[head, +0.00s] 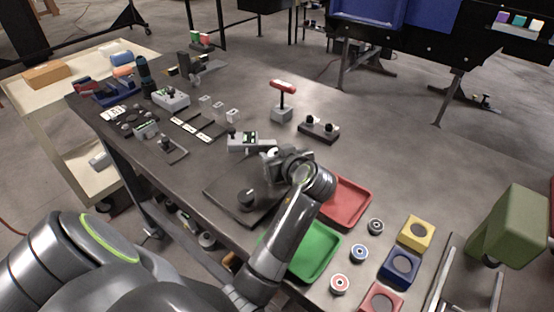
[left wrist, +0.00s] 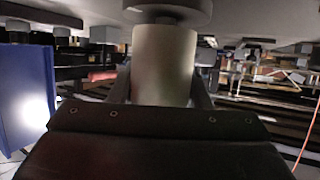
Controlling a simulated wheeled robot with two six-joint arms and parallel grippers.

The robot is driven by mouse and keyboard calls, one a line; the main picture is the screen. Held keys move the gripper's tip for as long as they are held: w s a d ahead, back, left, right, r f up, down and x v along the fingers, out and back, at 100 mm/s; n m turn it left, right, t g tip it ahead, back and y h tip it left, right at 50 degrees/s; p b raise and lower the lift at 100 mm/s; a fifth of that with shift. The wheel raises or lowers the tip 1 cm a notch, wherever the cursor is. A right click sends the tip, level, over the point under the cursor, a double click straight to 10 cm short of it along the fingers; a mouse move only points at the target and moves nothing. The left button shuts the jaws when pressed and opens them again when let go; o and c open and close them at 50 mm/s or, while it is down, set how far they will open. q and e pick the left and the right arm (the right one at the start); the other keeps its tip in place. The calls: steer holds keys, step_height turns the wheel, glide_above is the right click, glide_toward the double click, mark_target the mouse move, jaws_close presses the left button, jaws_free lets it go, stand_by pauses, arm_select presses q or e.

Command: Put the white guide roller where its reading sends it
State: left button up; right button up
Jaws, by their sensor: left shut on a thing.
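My left gripper (left wrist: 164,88) is shut on the white guide roller (left wrist: 164,62), a pale cylinder between the two fingers in the left wrist view. A grey disc-like end shows above the roller. In the head view my left gripper (head: 281,157) is above the dark table, beside a grey device with a small lit display (head: 243,141); my wrist hides much of it. A red tray (head: 345,201) and a green tray (head: 315,250) lie to the right of and below the gripper. No reading is legible. My right gripper is not in view.
Ringed round pieces (head: 359,253) stand right of the trays, beside yellow (head: 415,233), blue (head: 400,268) and red (head: 381,301) blocks with round recesses. A dark plate with a black knob (head: 247,199) lies left of my wrist. A red-topped T-shaped post (head: 283,100) stands behind.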

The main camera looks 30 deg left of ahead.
arm_select(q)
step_height(320, 180, up, 9)
steer(key=shift+r+b, duration=0.1)
steer(key=shift+b, duration=0.25)
steer(key=s+d+r+m+t+h, duration=0.1)
steer(key=d+r+m+t+h, duration=0.15)
steer(key=d+m+h, duration=0.4)
steer(key=s+d+r+m+t+h, duration=0.1)
steer(key=d+r+m+t+h, duration=0.1)
steer(key=d+m+t+h, duration=0.4)
steer(key=m+g+h, duration=0.3)
steer(key=m+h, duration=0.2)
glide_above(345, 212)
step_height(345, 212, down, 13)
steer(key=shift+r+b, duration=0.2)
steer(key=shift+b, duration=0.1)
steer(key=shift+f, duration=2.2)
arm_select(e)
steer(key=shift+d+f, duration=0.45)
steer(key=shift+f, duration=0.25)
